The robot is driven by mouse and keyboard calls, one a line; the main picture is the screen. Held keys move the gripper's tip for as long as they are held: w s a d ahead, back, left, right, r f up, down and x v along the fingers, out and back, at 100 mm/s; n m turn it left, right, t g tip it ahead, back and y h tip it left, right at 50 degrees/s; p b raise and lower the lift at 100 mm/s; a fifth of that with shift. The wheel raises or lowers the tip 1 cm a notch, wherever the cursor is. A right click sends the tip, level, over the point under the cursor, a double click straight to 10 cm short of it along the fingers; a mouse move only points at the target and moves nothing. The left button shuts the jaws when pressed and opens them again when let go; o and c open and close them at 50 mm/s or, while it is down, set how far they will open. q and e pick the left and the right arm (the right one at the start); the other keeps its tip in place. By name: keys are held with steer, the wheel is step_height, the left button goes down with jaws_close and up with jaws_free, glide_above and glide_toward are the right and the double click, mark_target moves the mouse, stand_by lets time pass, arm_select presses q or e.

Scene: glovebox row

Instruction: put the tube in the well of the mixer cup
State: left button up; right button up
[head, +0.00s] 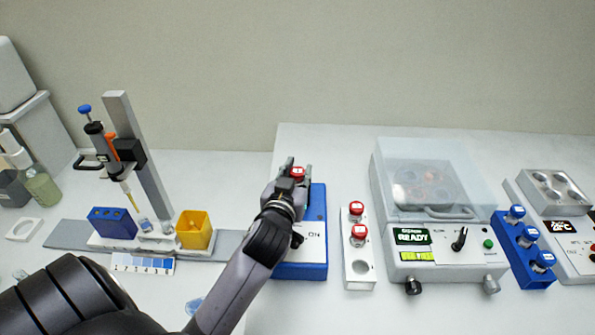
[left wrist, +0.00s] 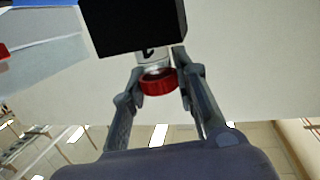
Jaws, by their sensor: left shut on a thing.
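The tube (left wrist: 157,62) has a red cap and a pale label with a dark mark. My left gripper (left wrist: 158,82) is shut on it near the cap. In the head view the red cap (head: 297,172) shows between the fingers of my left gripper (head: 292,180), at the back of the blue mixer (head: 316,215). In the left wrist view a black block (left wrist: 138,25), which looks like the mixer cup, covers the far end of the tube. I cannot tell whether the tube is in the well. The arm hides much of the mixer; "ON" and a dark knob show.
A white rack (head: 348,268) with two red-capped tubes and an empty hole stands right of the mixer. Right of it is a lidded machine (head: 445,255) reading READY, then a blue rack (head: 531,275). A pipette stand (head: 137,150) and yellow box (head: 194,230) stand left.

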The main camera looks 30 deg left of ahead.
arm_select(q)
steer(key=o, duration=1)
steer(key=shift+r, duration=0.25)
steer(key=v, duration=0.2)
steer(key=b+v, duration=0.1)
steer(key=v, duration=0.5)
steer(key=shift+s+f, duration=0.15)
steer(key=shift+f, duration=0.15)
steer(key=p+v, duration=0.1)
steer(key=v, duration=0.1)
steer(key=p+v, duration=0.1)
steer(key=v, duration=0.1)
steer(key=shift+r+p, duration=0.2)
steer(key=shift+p, duration=0.1)
